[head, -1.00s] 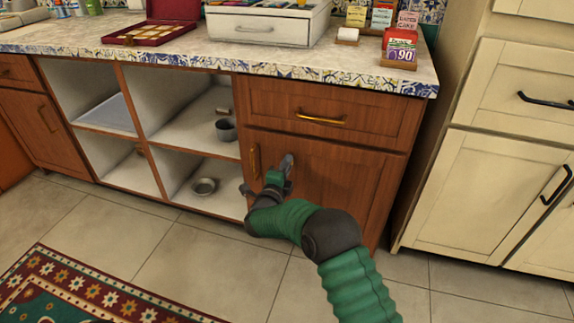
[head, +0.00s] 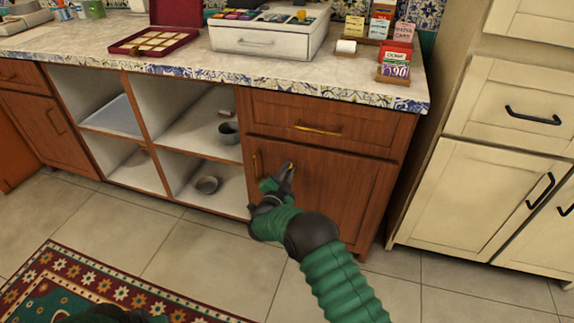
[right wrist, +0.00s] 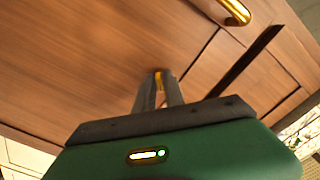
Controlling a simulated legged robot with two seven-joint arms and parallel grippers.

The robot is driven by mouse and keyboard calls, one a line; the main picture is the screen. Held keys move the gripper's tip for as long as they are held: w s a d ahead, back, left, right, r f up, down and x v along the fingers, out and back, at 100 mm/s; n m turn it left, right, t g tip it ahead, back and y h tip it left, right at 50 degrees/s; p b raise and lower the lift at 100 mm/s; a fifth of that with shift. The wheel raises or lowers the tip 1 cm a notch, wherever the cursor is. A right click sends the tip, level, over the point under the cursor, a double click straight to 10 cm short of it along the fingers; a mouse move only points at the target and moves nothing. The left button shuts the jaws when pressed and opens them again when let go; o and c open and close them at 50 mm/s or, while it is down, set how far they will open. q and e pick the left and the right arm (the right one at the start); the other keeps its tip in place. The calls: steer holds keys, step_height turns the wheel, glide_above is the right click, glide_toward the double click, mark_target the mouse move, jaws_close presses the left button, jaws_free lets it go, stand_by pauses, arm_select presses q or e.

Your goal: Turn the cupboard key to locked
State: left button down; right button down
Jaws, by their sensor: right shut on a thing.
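The cupboard door (head: 335,190) is brown wood and shut, below a drawer with a brass handle (head: 318,130). My right gripper (head: 290,166) is at the upper left part of this door, just right of its upright brass handle (head: 256,166). In the right wrist view its two dark fingers (right wrist: 159,82) are shut on a small brass key (right wrist: 158,76), at the door face. The fingers hide most of the key, so I cannot read its turn angle. My left gripper is not in view.
The counter (head: 190,72) juts out above. Cream cabinets (head: 470,190) stand to the right. A patterned rug (head: 140,290) lies on the tiled floor.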

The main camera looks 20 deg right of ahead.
steer(key=n+p, duration=0.3)
steer(key=n, duration=0.6)
steer(key=shift+f, duration=0.1)
steer(key=shift+p, duration=0.3)
steer(key=c, duration=1.6)
jaws_free()
steer(key=shift+o, duration=0.2)
